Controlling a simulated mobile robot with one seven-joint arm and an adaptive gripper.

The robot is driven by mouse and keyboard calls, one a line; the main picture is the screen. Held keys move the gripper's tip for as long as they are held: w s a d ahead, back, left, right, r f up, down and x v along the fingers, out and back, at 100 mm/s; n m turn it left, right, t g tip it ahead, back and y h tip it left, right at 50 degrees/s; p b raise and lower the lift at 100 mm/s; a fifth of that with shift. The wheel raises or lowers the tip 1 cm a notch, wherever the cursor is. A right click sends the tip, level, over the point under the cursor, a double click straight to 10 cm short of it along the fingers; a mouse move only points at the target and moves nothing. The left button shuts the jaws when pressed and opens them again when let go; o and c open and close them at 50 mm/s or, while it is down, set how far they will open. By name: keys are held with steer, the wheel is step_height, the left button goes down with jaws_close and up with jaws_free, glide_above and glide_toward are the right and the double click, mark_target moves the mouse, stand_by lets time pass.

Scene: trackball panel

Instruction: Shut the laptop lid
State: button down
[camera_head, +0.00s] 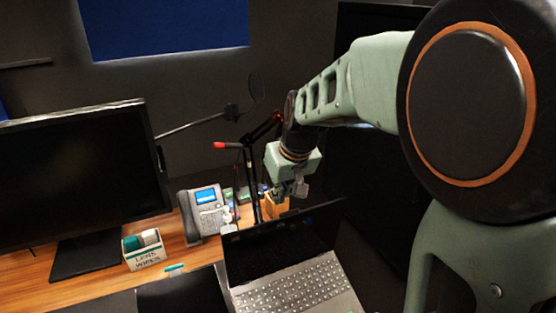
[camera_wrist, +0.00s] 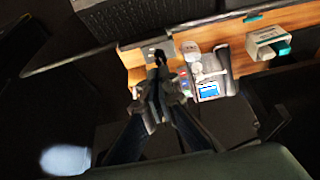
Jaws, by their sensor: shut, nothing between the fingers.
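The laptop stands open in the head view, with its dark screen (camera_head: 265,248) raised and its silver keyboard base (camera_head: 298,287) toward the camera. My gripper (camera_head: 300,192) is shut and empty. In the head view it appears just above the top edge of the lid, toward the lid's right half. I cannot tell whether it touches the lid. The wrist view shows the gripper (camera_wrist: 158,72) from above, pointing away over the desk. The back of the lid is hidden in the head view.
A desk phone (camera_head: 207,212), a box of lens wipes (camera_head: 145,250) and a large monitor (camera_head: 85,165) stand left of the laptop on the wooden desk (camera_head: 95,285). A thin boom arm (camera_head: 195,126) and an orange holder (camera_head: 276,206) are close by my gripper.

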mark_target(286, 229)
steer(key=s, duration=0.1)
steer(key=s+d, duration=0.1)
steer(key=s, duration=0.1)
steer(key=shift+s+d+r, duration=0.1)
steer(key=shift+d+r, duration=0.05)
steer(key=shift+d, duration=0.05)
stand_by(0.4)
